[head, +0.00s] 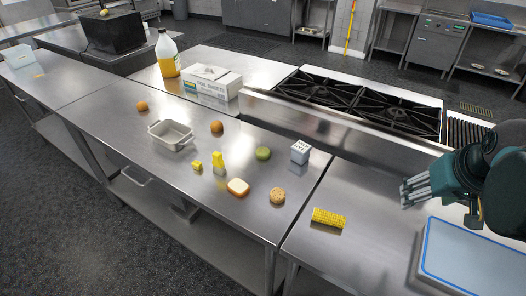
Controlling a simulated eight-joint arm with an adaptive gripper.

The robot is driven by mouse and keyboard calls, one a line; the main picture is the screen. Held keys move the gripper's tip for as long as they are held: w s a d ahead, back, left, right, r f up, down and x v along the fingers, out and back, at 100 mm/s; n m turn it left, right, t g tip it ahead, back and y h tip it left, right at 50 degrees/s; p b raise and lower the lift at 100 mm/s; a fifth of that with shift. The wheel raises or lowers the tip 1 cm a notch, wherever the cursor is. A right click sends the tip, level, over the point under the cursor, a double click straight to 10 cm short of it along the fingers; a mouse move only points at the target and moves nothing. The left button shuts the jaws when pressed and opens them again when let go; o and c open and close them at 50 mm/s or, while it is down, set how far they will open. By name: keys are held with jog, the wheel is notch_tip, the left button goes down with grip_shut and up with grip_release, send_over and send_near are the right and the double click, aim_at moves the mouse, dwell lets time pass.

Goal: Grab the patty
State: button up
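A round, flat, tan-brown piece with a speckled top (277,195) lies near the front right corner of the middle steel table; it looks most like the patty, though it is small in view. A darker brown round piece (217,127) sits farther back and could also be a patty. My gripper (403,192) is at the right, above the right-hand counter, its grey fingers pointing left. The fingers look spread and empty. It is well to the right of both round pieces and touches neither.
A blue-edged white board (472,262) lies below my arm.

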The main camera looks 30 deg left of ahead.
jog(key=w+a+r+n+g+p, duration=0.1)
jog(key=w+a+n+p, duration=0.1)
jog(key=w+a, duration=0.4)
jog(key=w+a+r+n+p, duration=0.2)
jog(key=w+a, duration=0.1)
jog(key=a, duration=0.5)
jog(key=n+g+h+p, duration=0.1)
jog(key=n+g+p, duration=0.3)
jog(key=n+p, duration=0.55)
send_near(264, 151)
jog(key=shift+w+d+f+m, duration=0.25)
jog(key=shift+d+f+m, duration=0.1)
jog(key=shift+d+m, duration=0.15)
jog(key=shift+s+a+f, duration=0.15)
jog(key=shift+a+f, duration=0.25)
jog(key=shift+a, duration=0.05)
jog(key=shift+f, duration=0.1)
jog(key=shift+f, duration=1.15)
jog(key=shift+f, duration=0.15)
